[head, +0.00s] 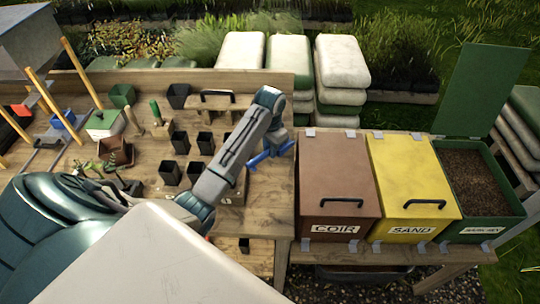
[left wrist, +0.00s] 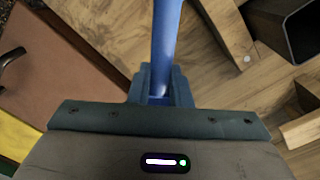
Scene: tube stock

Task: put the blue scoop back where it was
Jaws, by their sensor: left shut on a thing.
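The blue scoop (head: 262,158) is in my left gripper (head: 278,142), above the right end of the wooden bench, close to the brown COIR bin (head: 338,175). In the left wrist view the jaws (left wrist: 162,92) are shut on its blue handle (left wrist: 166,40), which runs up out of the frame. The far end of the scoop is out of that view. In the head view it is partly hidden by the gripper. My right gripper is not in view.
A yellow SAND bin (head: 412,180) with a closed lid and an open green bin (head: 505,222) of dark soil stand right of the COIR bin. Several black pots (head: 205,143) and a low wooden stand (head: 240,102) are on the bench. A wooden board (head: 190,76) edges its back.

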